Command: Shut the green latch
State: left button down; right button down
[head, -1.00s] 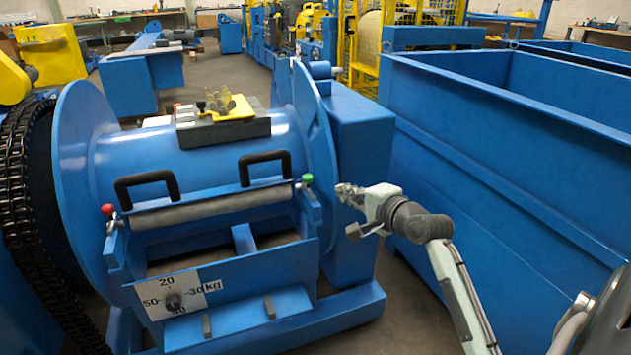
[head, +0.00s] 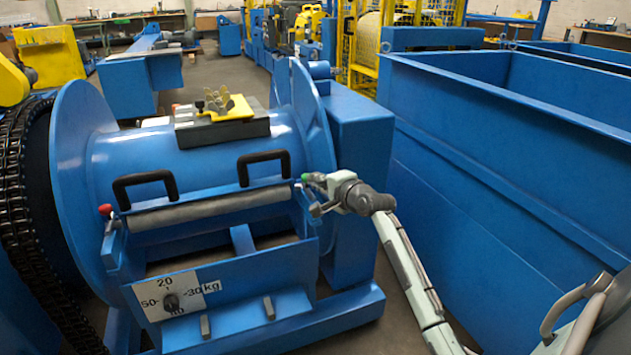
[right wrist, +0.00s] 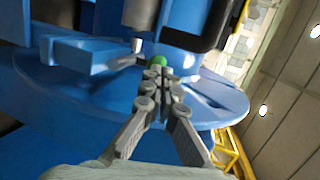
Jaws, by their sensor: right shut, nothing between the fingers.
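The green latch shows as a green knob (head: 306,178) at the right end of the grey roller on the blue drum machine. It also shows in the right wrist view (right wrist: 159,61), just beyond my fingertips. My right gripper (head: 314,190) is shut and empty, with its fingertips at the green knob. In the right wrist view the fingers (right wrist: 156,75) are together, and I cannot tell whether they touch the knob. The fingers partly hide the latch below its knob.
A red knob (head: 105,210) sits at the roller's left end. Two black handles (head: 146,186) stand above the roller. A dial plate (head: 172,300) is on the front panel. A large blue bin (head: 500,170) stands on the right, beside my right arm.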

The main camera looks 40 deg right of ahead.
pick_arm(q)
jog(key=shift+f, duration=0.1)
pick_arm(e)
jog(key=w, duration=0.2)
jog(key=w+d, duration=0.1)
jog(key=w, duration=0.1)
jog(key=shift+w, duration=0.25)
pick_arm(q)
jog(key=shift+s, duration=0.15)
pick_arm(e)
jog(key=shift+r, duration=0.1)
